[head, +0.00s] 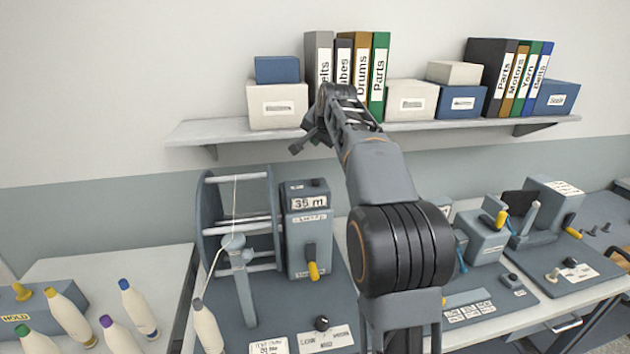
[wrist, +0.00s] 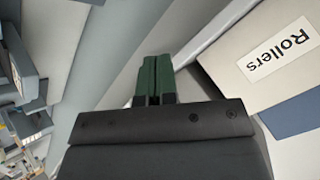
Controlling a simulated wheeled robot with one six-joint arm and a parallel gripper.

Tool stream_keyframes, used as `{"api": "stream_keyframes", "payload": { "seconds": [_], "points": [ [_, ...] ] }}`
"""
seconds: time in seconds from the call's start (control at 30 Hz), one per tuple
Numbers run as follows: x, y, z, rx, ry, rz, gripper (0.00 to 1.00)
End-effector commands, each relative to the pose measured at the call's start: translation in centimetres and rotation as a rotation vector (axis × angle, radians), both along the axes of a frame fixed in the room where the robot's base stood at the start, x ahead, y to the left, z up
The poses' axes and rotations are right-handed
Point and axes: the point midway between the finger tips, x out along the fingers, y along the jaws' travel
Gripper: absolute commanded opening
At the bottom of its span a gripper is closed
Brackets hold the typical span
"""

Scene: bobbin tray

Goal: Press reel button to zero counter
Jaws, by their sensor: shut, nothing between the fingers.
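The grey reel (head: 237,222) stands on a dark base plate on the bench, with a white thread running down from it to a bobbin. Beside it is the upright counter box (head: 308,232), with a display reading 35 m (head: 309,202) and a yellow-tipped lever. A small dark button (head: 316,183) sits on top of the counter box. A black knob (head: 321,323) stands on the front of the base plate near labels. My gripper (head: 299,147) is raised above the counter box, near the shelf and apart from the reel. Its green fingers (wrist: 154,80) are shut and empty.
The wall shelf (head: 230,131) is close behind my gripper, carrying binders, white boxes and blue boxes. A box labelled Rollers (wrist: 270,60) shows in the wrist view. Other machines (head: 490,240) stand at right.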

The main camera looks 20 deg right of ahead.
Motion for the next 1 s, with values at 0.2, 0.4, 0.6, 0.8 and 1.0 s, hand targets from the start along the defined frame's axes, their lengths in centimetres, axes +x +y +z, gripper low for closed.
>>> {"api": "stream_keyframes", "payload": {
  "seconds": [0.2,0.4,0.6,0.8,1.0],
  "points": [
    [0.0,0.0,-0.4,-0.001,0.001,0.001,0.0],
    [-0.1,0.0,-2.4,0.0,0.003,0.001,0.0],
    [-0.1,0.0,-4.9,0.0,0.002,0.001,0.0],
    [0.0,0.0,-7.4,-0.001,0.0,0.001,0.0],
    [0.0,0.0,-8.5,0.0,0.001,0.001,0.0]
  ]
}}
